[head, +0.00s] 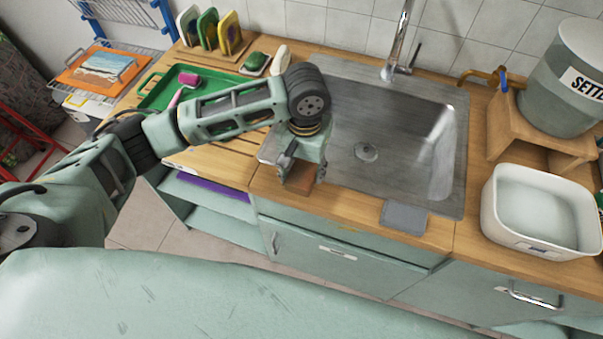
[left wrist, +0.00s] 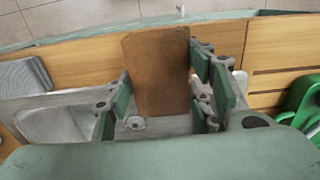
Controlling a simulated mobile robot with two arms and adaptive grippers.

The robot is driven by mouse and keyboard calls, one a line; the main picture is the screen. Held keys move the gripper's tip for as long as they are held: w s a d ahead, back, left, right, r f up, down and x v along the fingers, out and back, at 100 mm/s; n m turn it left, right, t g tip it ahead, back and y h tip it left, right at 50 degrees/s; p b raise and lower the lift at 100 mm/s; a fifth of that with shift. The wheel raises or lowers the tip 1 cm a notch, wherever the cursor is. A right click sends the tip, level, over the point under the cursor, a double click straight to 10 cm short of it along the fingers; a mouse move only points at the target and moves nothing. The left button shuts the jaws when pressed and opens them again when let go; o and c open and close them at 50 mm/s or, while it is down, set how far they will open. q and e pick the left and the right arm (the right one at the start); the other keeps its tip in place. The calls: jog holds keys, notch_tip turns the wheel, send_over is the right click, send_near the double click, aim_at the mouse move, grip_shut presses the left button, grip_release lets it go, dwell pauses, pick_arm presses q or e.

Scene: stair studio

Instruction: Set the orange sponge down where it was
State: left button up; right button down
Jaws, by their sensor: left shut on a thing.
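The orange sponge, a brownish-orange block, shows in the left wrist view (left wrist: 157,72) between the fingers of my left gripper (left wrist: 160,98). In the head view my left gripper (head: 301,172) is shut on it at the front left corner of the sink (head: 350,170). Only a small part of the sponge (head: 299,187) shows there, below the fingers. I cannot tell whether the sponge touches the counter or hangs just above it. My right gripper is not in view.
A grey pad (head: 404,217) lies at the sink's front edge. A white basin (head: 490,215) and a canister (head: 565,90) on a wooden stand (head: 503,125) are at the right. A green tray (head: 152,98) lies at the left. The wooden front strip (head: 345,213) looks clear.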

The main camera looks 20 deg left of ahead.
aim_at(302, 179)
pick_arm(q)
jog(key=shift+w+a+f, duration=0.1)
jog(key=shift+a+f, duration=0.1)
jog(key=shift+a, duration=0.1)
jog(key=shift+f, duration=0.3)
jog(key=shift+f+p, duration=0.55)
jog(key=shift+f, duration=1.2)
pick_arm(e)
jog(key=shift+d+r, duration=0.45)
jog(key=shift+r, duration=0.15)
pick_arm(q)
jog(key=shift+f, duration=0.3)
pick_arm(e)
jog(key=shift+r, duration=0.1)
pick_arm(q)
jog(key=shift+f, duration=0.1)
jog(key=o, duration=1)
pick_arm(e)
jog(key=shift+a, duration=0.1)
